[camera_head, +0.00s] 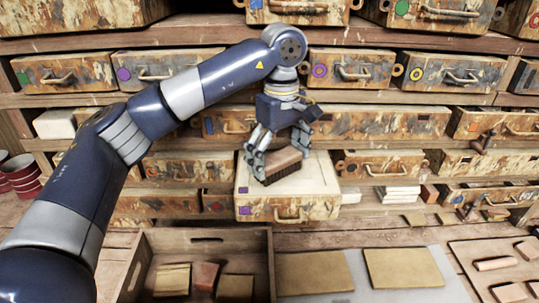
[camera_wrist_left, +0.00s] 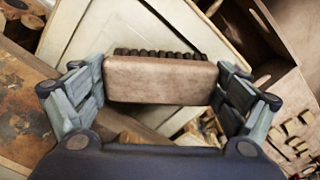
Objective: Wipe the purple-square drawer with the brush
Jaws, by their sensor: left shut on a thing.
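The drawer with a purple square on its front (camera_head: 325,208) sticks out from the shelf, with a pale flat top and a curved handle. Its pale top also shows in the left wrist view (camera_wrist_left: 85,30). The brush (camera_head: 285,163) is a brown block with dark bristles facing down, over the drawer's top. My left gripper (camera_head: 274,162) is shut on the brush, which spans between its fingers in the left wrist view (camera_wrist_left: 160,80). I cannot tell whether the bristles touch the drawer top. My right gripper is not in view.
Shelves of worn drawers with coloured marks fill the back. An open wooden crate (camera_head: 262,240) holding several blocks stands in front, with tan tiles (camera_head: 404,268) to its right. A tray (camera_head: 480,255) lies at far right. Red-brown cups (camera_head: 20,175) stand at far left.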

